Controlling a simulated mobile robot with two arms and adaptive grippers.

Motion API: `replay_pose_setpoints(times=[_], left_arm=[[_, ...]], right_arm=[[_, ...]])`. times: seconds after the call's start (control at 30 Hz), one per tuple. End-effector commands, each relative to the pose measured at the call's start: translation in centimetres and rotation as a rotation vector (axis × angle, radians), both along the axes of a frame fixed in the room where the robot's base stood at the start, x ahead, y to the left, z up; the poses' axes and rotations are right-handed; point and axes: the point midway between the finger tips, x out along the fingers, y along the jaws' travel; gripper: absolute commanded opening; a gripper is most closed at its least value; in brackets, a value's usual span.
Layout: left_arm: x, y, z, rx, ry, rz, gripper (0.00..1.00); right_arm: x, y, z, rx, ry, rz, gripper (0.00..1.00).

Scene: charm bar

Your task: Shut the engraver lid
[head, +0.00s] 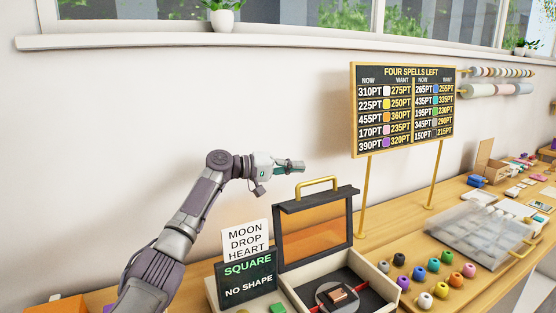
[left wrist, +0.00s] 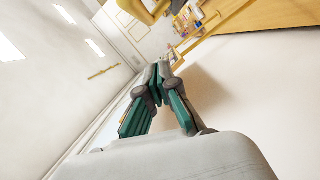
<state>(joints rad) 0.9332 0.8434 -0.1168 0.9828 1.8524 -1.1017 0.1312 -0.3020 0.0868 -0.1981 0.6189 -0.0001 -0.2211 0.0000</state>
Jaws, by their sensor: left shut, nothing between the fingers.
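The engraver (head: 378,291) stands on the counter at the bottom middle of the head view. Its dark-framed lid with an orange window (head: 316,231) stands raised, with a gold handle (head: 317,184) on its top edge. Inside the box, a small brown piece (head: 338,296) sits on a round dark plate between red parts. My left gripper (head: 300,166) is in the air above and left of the lid handle, apart from it, pointing right. It is shut and empty; its closed teal fingers also show in the left wrist view (left wrist: 160,85). My right gripper is not in view.
A sign board (head: 404,111) on gold posts stands behind and right of the lid. Small signs (head: 247,250) stand left of the lid. Several coloured beads (head: 433,265) and a clear tray (head: 478,238) are to the right. A wall is behind.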

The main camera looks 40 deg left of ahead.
Motion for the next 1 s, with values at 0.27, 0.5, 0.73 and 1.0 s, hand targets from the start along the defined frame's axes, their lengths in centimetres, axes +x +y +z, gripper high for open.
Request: replay_pose_setpoints(times=[0.27,0.5,0.73,1.0], left_arm=[[-1.2,-2.5,-1.2,0.002,0.003,0.000,0.00],[-1.5,-3.3,-1.6,0.000,0.000,0.001,0.00],[-1.5,-3.3,-1.6,0.000,0.000,0.001,0.00],[-1.7,-3.7,-1.5,0.028,-0.012,0.001,0.00]], right_arm=[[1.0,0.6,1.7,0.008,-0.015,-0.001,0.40],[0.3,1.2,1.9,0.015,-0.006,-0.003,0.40],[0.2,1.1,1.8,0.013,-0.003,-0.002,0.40],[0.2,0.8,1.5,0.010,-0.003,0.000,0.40]])
